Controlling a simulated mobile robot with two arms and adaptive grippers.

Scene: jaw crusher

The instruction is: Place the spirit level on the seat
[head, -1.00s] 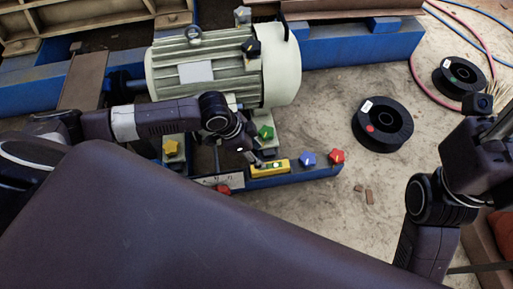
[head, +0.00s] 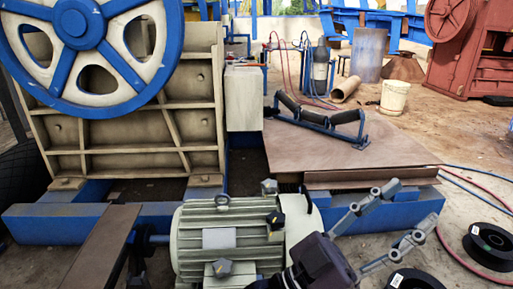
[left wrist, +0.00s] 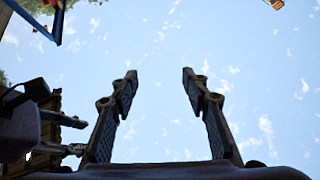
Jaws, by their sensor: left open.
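My left gripper (head: 411,205) is raised at the lower right of the head view, in front of the blue beam. Its two fingers are spread apart with nothing between them. In the left wrist view the open fingers (left wrist: 160,76) point up at bare sky. The spirit level is in neither current view. The electric motor (head: 200,238) stands at the bottom middle, and the area in front of it is cut off by the frame. I cannot make out the seat. My right gripper is not in view.
A jaw crusher with a blue flywheel (head: 95,38) stands at the back left. A roller frame (head: 318,122) lies on a brown plate (head: 350,150). Black spools (head: 490,243) lie on the ground at right, near red and blue hoses. A white bucket (head: 394,97) stands farther back.

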